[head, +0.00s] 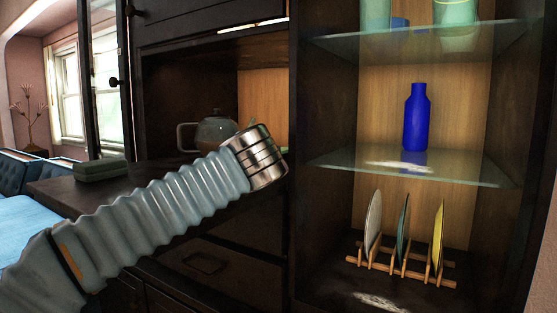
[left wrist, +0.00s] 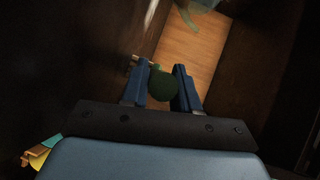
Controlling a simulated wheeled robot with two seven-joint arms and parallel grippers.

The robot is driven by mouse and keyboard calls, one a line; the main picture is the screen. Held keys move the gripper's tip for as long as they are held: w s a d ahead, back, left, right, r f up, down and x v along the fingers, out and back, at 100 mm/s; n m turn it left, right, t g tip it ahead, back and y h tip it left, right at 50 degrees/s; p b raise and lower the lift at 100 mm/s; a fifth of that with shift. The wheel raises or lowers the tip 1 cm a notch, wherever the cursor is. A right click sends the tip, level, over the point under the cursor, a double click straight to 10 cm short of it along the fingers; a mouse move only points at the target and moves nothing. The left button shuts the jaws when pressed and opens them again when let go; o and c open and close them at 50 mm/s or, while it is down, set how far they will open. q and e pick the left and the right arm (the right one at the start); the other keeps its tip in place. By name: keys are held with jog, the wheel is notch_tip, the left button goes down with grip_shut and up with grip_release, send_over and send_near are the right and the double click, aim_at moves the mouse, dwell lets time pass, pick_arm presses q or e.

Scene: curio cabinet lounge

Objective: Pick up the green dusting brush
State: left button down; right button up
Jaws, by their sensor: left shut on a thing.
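In the left wrist view, my left gripper (left wrist: 163,82) has its two blue fingers closed on a dark green rounded thing (left wrist: 164,88), which I take to be the green dusting brush. Only its rounded green part shows clearly; the rest of it is hidden or too dark to make out. In the head view, my left arm reaches across the counter to the cabinet niche. Its fingers and the brush are hidden there behind the wrist. My right gripper is in neither view.
A glass teapot (head: 217,131) stands in the niche behind my left wrist. A grey-green block (head: 101,170) lies on the dark counter (head: 150,172). On the right, a blue bottle (head: 417,120) stands on a dusty glass shelf (head: 470,172) above plates (head: 373,222) in a wooden rack (head: 420,280).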

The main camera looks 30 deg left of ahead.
pick_arm(q)
jog(key=shift+r, duration=0.1)
notch_tip(320, 180, up, 10)
jog(key=p, duration=0.3)
dwell(0.3)
jog(key=c, duration=1.5)
grip_release()
grip_shut()
